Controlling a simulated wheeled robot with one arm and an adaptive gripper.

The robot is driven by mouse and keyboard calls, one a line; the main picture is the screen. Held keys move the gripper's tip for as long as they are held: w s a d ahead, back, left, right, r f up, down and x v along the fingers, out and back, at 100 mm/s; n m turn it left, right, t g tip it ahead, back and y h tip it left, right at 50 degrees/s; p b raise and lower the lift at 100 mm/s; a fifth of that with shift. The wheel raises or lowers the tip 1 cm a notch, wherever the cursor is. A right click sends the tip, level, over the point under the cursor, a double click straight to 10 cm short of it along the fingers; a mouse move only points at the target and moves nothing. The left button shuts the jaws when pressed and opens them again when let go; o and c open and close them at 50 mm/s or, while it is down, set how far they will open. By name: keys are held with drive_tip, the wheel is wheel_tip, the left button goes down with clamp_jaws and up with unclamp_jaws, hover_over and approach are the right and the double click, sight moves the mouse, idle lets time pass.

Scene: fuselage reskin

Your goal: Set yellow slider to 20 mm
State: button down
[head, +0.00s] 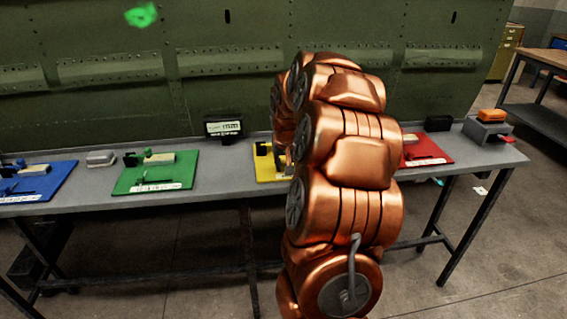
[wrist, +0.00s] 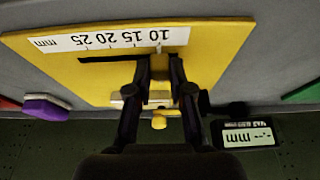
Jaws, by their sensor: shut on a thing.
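The yellow board (wrist: 95,75) fills the upper middle of the wrist view, where its white scale strip (wrist: 110,39) reads 10, 15, 20, 25 mm upside down. A dark slot (wrist: 105,58) runs beside the strip. My gripper (wrist: 158,64) is shut on the yellow slider (wrist: 160,72), with one finger on each side. The slider stands close to the 10 mark, at the right end of the visible slot. In the head view the yellow board (head: 264,174) shows only at its left part; my copper arm hides the rest and the slider.
A black readout (wrist: 250,134) shows dashes and mm beside the board. A purple block (wrist: 45,108) lies at the left. In the head view a green board (head: 180,177), a blue board (head: 55,180) and a red board (head: 432,158) share the grey bench (head: 225,185).

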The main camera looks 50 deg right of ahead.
drive_tip(key=shift+s, duration=0.1)
drive_tip(key=s+d, duration=0.1)
drive_tip(key=d, duration=0.1)
drive_tip(key=s+d+b, duration=0.1)
drive_tip(key=shift+s+d+f, duration=0.1)
drive_tip(key=shift+s+d, duration=0.3)
drive_tip(key=c, duration=1)
unclamp_jaws()
drive_tip(key=shift+c, duration=0.2)
drive_tip(key=v, duration=1.2)
